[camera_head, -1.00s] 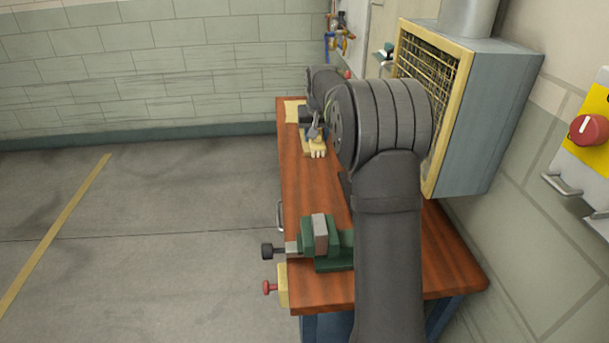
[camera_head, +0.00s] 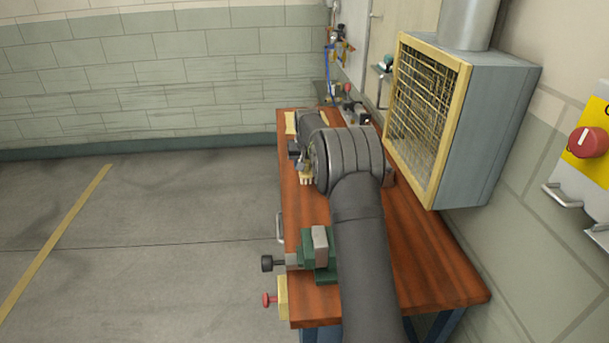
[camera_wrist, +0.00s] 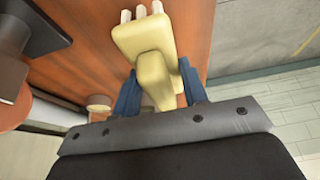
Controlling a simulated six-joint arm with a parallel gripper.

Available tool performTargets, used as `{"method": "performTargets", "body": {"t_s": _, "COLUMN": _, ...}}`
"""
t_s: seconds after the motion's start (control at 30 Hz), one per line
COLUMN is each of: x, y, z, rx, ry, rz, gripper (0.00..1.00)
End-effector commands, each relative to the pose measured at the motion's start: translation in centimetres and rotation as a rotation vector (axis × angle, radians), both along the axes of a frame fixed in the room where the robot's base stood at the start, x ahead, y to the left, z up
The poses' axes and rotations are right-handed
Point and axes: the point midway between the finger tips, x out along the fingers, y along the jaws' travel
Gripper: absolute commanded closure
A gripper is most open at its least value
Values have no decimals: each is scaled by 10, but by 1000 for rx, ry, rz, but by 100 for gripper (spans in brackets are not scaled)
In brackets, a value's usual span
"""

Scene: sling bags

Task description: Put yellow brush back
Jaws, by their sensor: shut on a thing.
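The yellow brush (camera_wrist: 145,36) is a pale yellow block with a raised handle and several white bristle tufts at its far end. It lies between the two blue fingers of my gripper (camera_wrist: 158,90) in the wrist view, and my gripper is shut on its handle. In the head view the brush (camera_head: 306,179) shows only partly, beside my wrist on the left side of the wooden bench (camera_head: 430,265). My arm hides most of my gripper there. I cannot tell whether the brush touches the bench top.
A green vise (camera_head: 319,255) stands at the bench's near left edge. A grey cabinet with a yellow-framed mesh front (camera_head: 425,110) hangs over the right side. A pale yellow item (camera_head: 291,122) lies at the far left corner. The bench's near right part is clear.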

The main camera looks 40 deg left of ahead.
Motion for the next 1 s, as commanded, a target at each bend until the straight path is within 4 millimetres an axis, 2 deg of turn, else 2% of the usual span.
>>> {"method": "performTargets", "body": {"t_s": 0.1, "x": 0, "y": -1, "z": -21, "rx": -3, "ry": 3, "rz": 0, "gripper": 82}}
{"method": "performTargets", "body": {"t_s": 0.23, "x": 0, "y": -1, "z": -39, "rx": -1, "ry": 1, "rz": 0, "gripper": 82}}
{"method": "performTargets", "body": {"t_s": 0.63, "x": 0, "y": 0, "z": -45, "rx": -1, "ry": 1, "rz": 0, "gripper": 82}}
{"method": "performTargets", "body": {"t_s": 0.67, "x": 0, "y": 0, "z": -44, "rx": -1, "ry": 1, "rz": 0, "gripper": 55}}
{"method": "performTargets", "body": {"t_s": 0.73, "x": 0, "y": 0, "z": -44, "rx": -1, "ry": 1, "rz": 0, "gripper": 41}}
{"method": "performTargets", "body": {"t_s": 1.0, "x": 0, "y": 0, "z": -44, "rx": -1, "ry": 1, "rz": 0, "gripper": 39}}
